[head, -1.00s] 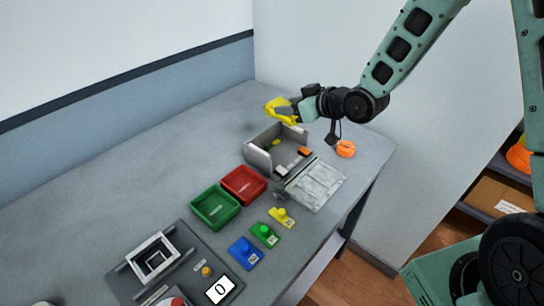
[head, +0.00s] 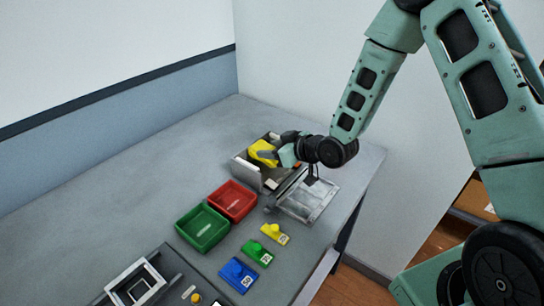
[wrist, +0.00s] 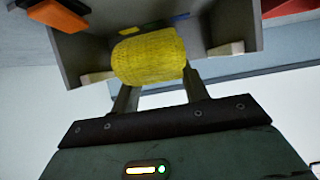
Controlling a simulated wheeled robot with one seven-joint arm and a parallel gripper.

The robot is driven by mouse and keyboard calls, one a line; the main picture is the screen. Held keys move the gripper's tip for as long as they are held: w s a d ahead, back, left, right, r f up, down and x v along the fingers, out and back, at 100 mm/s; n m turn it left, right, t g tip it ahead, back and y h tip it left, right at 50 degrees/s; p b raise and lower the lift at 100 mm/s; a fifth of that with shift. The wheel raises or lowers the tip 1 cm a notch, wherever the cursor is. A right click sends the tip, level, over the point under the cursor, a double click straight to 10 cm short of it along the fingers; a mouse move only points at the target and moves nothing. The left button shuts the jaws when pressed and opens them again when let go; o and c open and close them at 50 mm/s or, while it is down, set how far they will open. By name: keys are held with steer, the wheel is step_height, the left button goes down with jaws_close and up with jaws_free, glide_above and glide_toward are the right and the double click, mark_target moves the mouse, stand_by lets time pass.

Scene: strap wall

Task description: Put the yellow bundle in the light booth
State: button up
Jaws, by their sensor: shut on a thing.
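My gripper (head: 277,156) is shut on the yellow bundle (head: 262,151) and holds it at the opening of the grey light booth (head: 246,173). In the wrist view the yellow bundle (wrist: 148,56) sits between my two fingers (wrist: 158,88), with the booth's grey walls (wrist: 87,57) around it. I cannot tell whether the bundle touches the booth floor. My gripper hides much of the booth's inside in the head view. The booth's clear door panel (head: 308,198) lies folded down on the table in front.
A red bin (head: 232,201) and a green bin (head: 203,228) stand left of the booth. Yellow (head: 274,234), green (head: 257,252) and blue (head: 239,274) knobbed blocks lie in front. The table's back left is clear.

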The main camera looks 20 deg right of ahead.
steer(key=shift+f, duration=1.45)
steer(key=shift+f, duration=0.15)
steer(key=o, duration=1)
